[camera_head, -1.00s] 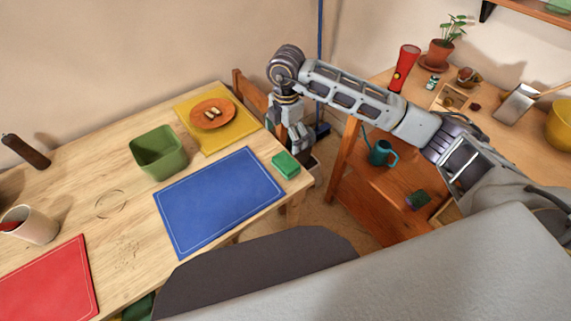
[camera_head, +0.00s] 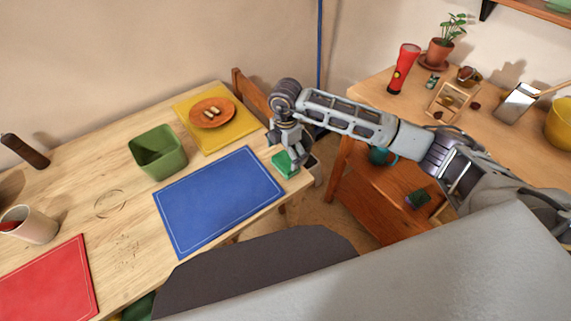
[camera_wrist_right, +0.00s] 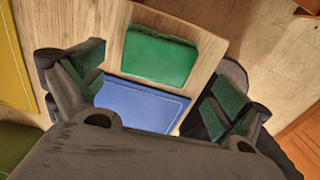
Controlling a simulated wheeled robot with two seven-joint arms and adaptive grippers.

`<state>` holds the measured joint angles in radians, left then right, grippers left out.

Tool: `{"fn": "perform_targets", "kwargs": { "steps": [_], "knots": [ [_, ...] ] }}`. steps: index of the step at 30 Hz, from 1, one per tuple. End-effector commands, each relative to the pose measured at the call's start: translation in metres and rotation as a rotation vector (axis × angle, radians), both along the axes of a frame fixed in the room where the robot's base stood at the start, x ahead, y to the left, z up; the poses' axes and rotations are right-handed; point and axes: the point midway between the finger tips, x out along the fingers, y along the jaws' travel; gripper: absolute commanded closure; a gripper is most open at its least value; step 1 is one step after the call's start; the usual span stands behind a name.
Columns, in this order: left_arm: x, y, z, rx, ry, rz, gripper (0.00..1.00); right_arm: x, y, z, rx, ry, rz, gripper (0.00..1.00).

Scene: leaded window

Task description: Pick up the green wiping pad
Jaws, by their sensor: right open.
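The green wiping pad (camera_head: 285,164) lies on the wooden table near its right edge, beside the upper right corner of the blue mat (camera_head: 218,201). My right gripper (camera_head: 295,157) is over the pad and hides part of it. In the right wrist view the pad (camera_wrist_right: 158,57) is fully seen beyond and between the two open fingers (camera_wrist_right: 155,92), which do not touch it. My left gripper is not in view.
On the table (camera_head: 108,252) stand a green bin (camera_head: 158,152), a yellow mat (camera_head: 230,133) with an orange plate (camera_head: 212,113), a red mat (camera_head: 52,285) and a white cup (camera_head: 30,226). A chair (camera_head: 250,95) stands at the far edge. A wooden side table (camera_head: 375,190) is at right.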

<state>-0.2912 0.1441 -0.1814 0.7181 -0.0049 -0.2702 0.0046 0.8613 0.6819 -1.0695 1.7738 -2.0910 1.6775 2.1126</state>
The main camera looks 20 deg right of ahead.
Motion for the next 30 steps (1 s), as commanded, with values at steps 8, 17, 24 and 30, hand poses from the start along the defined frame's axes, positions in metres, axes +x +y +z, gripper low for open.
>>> {"fn": "perform_targets", "kwargs": {
  "steps": [8, 17, 24, 30],
  "knots": [
    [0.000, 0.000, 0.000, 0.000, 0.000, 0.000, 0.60, 0.000, 0.000, 0.000, 0.000, 0.000, 0.000, 0.00],
    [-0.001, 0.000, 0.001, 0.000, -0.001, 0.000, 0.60, 0.002, 0.000, -0.019, -0.001, 0.002, 0.001, 0.00],
    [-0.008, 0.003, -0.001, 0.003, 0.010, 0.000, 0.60, 0.004, -0.001, -0.045, 0.000, 0.000, -0.001, 0.00],
    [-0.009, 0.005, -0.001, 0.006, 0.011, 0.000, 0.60, 0.004, -0.001, -0.052, -0.001, 0.000, 0.000, 0.00]
  ]
}}
